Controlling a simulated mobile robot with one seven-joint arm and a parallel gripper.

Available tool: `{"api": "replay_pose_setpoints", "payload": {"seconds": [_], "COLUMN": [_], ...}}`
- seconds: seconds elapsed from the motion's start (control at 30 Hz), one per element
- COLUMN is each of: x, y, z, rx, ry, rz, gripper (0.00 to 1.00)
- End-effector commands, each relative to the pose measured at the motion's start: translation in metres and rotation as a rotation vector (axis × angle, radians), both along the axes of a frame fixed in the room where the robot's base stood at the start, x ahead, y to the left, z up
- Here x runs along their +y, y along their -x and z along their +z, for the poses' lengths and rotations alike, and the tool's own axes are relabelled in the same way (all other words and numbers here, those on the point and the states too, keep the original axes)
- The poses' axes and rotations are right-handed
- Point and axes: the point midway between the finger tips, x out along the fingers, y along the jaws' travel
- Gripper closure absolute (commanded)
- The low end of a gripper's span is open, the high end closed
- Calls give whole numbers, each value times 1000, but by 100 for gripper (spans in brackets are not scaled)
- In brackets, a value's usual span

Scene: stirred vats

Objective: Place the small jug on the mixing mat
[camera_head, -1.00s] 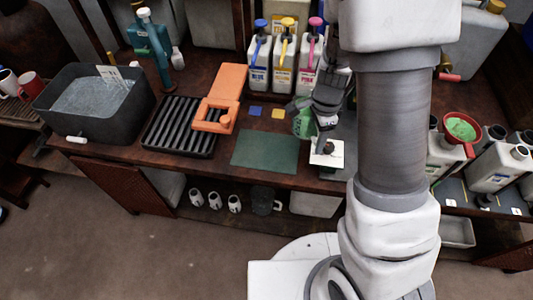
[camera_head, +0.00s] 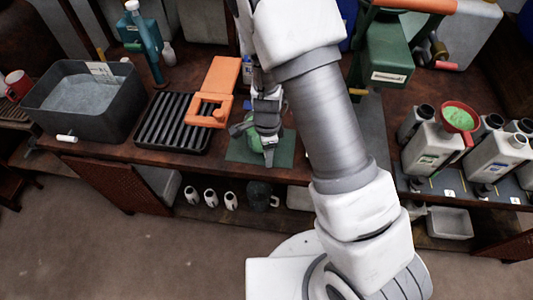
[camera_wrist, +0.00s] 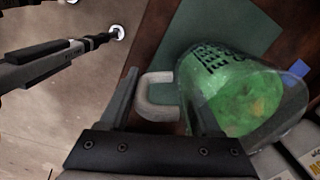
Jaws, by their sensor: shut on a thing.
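The small jug is clear with green contents and dark markings. It shows in the wrist view (camera_wrist: 238,98), and its green side (camera_head: 250,133) shows beside my gripper in the head view. My gripper (camera_head: 268,150) is shut on the jug's pale handle (camera_wrist: 157,97), which sits between the fingers in the wrist view. The mixing mat (camera_head: 238,155) is a flat dark green sheet, partly hidden by the jug and gripper; it also shows behind the jug in the wrist view (camera_wrist: 240,25). The jug appears over the mat; I cannot tell whether they touch.
An orange clamp-like piece (camera_head: 211,105) lies on a black ribbed rack (camera_head: 165,128) left of the mat. A grey basin (camera_head: 80,105) stands farther left. White containers and a red funnel (camera_head: 459,116) stand at the right. The bench's front edge is close to the mat.

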Motion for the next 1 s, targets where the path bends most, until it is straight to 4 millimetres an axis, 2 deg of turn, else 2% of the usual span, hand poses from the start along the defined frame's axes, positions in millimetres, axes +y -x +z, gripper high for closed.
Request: {"api": "replay_pose_setpoints", "payload": {"seconds": [0.07,0.43,0.47,0.6,0.87,1.0], "x": [-1,0,0,0,0,0], "y": [0,-1,0,0,0,-1], "z": [-10,-13,-12,-12,-11,-3], "rx": [0,-2,-1,-1,-1,-3], "ry": [0,0,0,0,0,0], "rz": [-2,-1,-1,0,0,1], "gripper": [100,100,30,6,6,6]}}
